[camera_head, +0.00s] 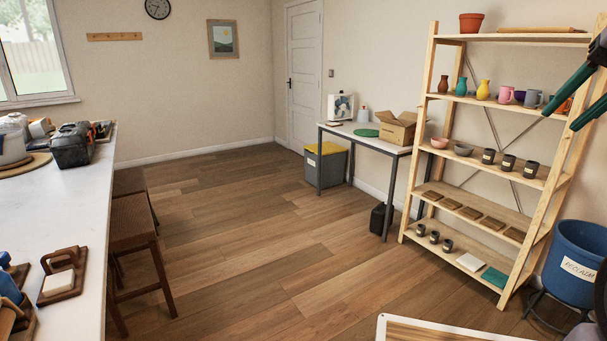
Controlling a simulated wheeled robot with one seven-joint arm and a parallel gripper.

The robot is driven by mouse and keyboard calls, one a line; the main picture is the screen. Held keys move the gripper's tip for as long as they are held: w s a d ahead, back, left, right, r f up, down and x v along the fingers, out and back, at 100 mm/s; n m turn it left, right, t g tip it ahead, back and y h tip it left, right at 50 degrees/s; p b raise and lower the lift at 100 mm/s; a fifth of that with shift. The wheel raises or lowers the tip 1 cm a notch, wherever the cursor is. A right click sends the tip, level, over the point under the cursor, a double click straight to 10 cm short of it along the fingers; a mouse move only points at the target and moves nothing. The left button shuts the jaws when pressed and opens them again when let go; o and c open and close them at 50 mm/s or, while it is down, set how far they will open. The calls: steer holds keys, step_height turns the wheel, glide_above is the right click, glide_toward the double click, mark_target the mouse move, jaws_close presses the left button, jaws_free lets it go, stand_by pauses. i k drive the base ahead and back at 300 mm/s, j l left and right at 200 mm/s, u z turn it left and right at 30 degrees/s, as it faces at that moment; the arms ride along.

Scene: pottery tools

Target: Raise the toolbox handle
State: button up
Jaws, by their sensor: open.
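A dark grey and black toolbox (72,147) stands on the white counter (82,190) at the left. Its lid looks shut. Its handle is too small and dark to make out clearly, so I cannot tell whether it lies flat or is raised. My gripper (558,122) shows at the upper right edge as two dark green fingers, spread apart with nothing between them. It appears in front of the wooden shelf, far across the room from the toolbox. The rest of my arm is mostly out of frame.
A shelf (436,136) with pots, cups and boards stands at the right, beside a blue bucket (574,262). A table (370,139) with a cardboard box is behind. Brown stools (133,232) line the counter. The middle wooden floor (250,230) is clear.

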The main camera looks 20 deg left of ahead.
mark_target(71, 157)
steer(key=i+j+u, duration=0.15)
steer(key=i+u, duration=0.15)
steer(key=u, duration=0.15)
steer(key=i+u, duration=0.65)
steer(key=u, duration=0.25)
steer(key=i+u, duration=0.25)
steer(key=i, duration=0.4)
steer(key=i+l+u, duration=0.2)
steer(key=i, duration=0.45)
steer(key=i+u, duration=0.4)
steer(key=i+l+u, duration=0.1)
steer(key=i+u, duration=0.3)
steer(key=i+l+u, duration=0.2)
steer(key=u, duration=0.15)
steer(key=i+l+u, duration=0.4)
steer(key=j, duration=0.1)
